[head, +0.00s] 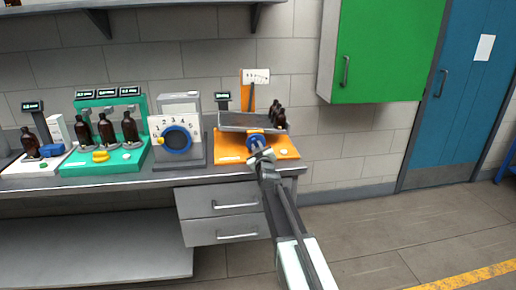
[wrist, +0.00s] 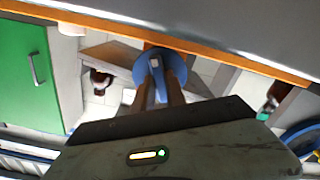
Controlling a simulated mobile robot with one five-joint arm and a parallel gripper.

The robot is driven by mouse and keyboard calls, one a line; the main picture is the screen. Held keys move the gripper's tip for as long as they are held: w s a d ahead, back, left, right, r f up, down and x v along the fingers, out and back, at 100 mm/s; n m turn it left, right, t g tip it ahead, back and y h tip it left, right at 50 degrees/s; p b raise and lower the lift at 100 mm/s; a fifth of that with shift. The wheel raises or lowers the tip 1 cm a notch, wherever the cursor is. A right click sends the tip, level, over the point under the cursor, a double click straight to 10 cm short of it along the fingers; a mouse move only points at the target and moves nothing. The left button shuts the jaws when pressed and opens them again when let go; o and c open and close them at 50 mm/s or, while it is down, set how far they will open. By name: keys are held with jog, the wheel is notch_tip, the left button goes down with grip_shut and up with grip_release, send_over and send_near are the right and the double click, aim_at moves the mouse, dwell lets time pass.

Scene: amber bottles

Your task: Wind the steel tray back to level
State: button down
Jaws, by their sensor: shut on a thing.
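The steel tray (head: 238,121) sits on an orange stand (head: 229,154) at the right end of the bench. It looks close to level, with a slight slope that I cannot judge exactly. Dark amber bottles (head: 279,117) stand crowded at its right end and look tilted. An orange post behind it carries a white scale (head: 262,75) with a dark pointer, too small to read. My gripper (head: 259,150) is at the blue knob (head: 256,137) on the stand's front. In the wrist view, my fingers are shut on the raised grip of the blue knob (wrist: 157,72).
Left of the stand is a grey box with a blue dial (head: 177,139). Farther left, a green station (head: 103,161) holds several amber bottles. A green cabinet (head: 383,45) hangs at the upper right. The floor at the right is clear.

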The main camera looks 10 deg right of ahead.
jog(key=n, duration=0.6)
jog(key=shift+s+d+f, duration=0.1)
jog(key=n, duration=0.6)
jog(key=shift+n, duration=0.4)
jog(key=c, duration=1.4)
grip_release()
jog(key=shift+o, duration=0.2)
jog(key=s, duration=0.7)
jog(key=shift+s, duration=0.4)
